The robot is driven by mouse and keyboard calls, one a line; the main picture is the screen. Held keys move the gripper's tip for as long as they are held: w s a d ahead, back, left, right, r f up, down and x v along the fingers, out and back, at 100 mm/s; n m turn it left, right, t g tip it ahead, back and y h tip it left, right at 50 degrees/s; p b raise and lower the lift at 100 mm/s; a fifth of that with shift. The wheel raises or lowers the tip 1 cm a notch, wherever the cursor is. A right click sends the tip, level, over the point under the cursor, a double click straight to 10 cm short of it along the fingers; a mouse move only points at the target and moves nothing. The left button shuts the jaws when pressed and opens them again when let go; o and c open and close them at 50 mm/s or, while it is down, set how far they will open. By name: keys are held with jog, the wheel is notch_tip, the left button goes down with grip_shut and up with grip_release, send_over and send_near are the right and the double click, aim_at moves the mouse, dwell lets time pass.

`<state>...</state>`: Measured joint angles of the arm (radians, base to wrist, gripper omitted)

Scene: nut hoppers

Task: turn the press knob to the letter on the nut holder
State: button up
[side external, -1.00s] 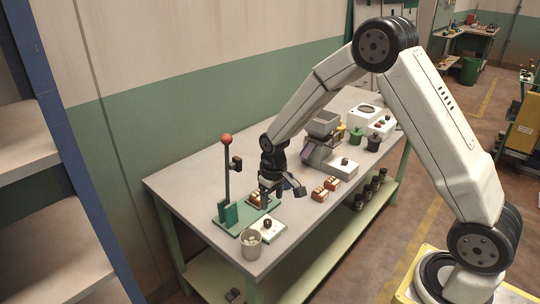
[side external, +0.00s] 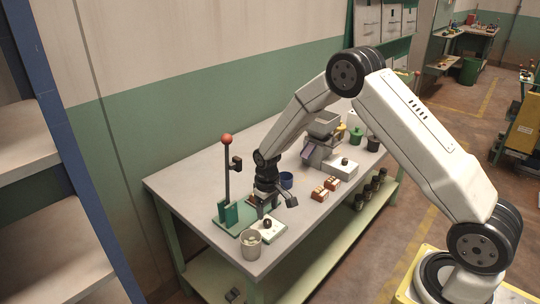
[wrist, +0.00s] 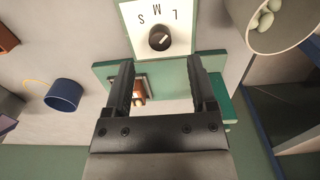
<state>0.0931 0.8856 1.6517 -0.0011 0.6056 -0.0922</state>
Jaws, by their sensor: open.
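The press knob (wrist: 160,38) is a dark round dial on a white plate (wrist: 185,44) marked L, M and S, upside down in the wrist view. In the side view the knob (side external: 267,223) sits at the front of the green press.
The press lever has a red ball (side external: 226,139) and rises behind the plate. A grey cup of pale nuts (side external: 251,243) stands at the front.

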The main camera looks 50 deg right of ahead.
aim_at(268, 221)
jog(key=shift+f, duration=2.4)
grip_shut()
